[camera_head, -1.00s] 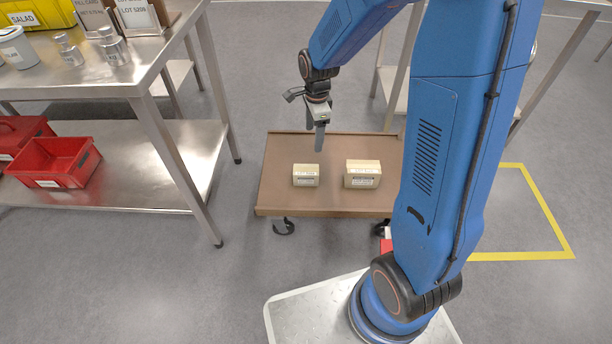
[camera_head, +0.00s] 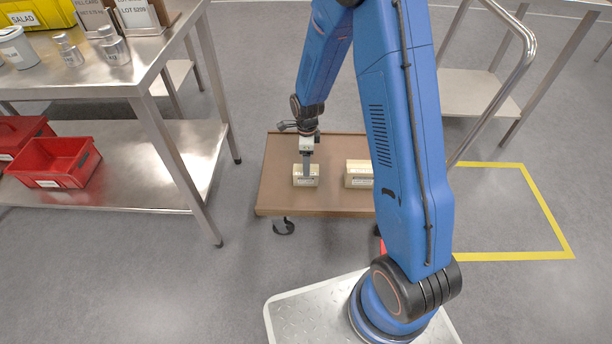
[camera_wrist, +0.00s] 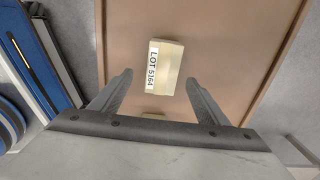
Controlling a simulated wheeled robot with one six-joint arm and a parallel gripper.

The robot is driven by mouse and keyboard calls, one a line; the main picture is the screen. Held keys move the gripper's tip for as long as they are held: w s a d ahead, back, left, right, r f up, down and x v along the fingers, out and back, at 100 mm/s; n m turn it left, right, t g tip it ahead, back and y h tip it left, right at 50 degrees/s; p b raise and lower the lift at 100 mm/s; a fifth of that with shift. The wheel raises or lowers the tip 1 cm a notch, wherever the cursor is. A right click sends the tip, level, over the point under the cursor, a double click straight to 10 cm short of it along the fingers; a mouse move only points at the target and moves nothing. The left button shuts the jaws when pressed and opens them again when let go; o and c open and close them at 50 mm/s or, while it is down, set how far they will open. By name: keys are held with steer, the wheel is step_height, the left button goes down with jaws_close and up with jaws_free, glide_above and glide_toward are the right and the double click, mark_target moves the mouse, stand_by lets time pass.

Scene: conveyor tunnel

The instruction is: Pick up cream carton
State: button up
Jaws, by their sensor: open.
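Two cream cartons rest on a brown cart top. The left carton (camera_head: 306,182) is under my gripper (camera_head: 306,176), whose finger overlaps it in the head view; contact cannot be told. In the wrist view this carton (camera_wrist: 172,66), with a white "LOT 5164" label, shows beyond and between the fingertips of my open gripper (camera_wrist: 159,78). Nothing is held. The right carton (camera_head: 358,174) stands apart, partly hidden behind my arm.
The brown cart (camera_head: 279,198) has bare room left of the cartons. A steel table (camera_head: 150,70) with jars and a lower shelf with red bins (camera_head: 60,160) stands at left. A metal rail (camera_head: 497,98) rises at right. Yellow floor tape (camera_head: 545,215) marks an area there.

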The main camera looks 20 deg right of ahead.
steer(key=shift+w+f, duration=0.15)
steer(key=shift+f, duration=2.15)
steer(key=shift+w+f, duration=0.15)
steer(key=shift+f, duration=2.1)
steer(key=c, duration=1.3)
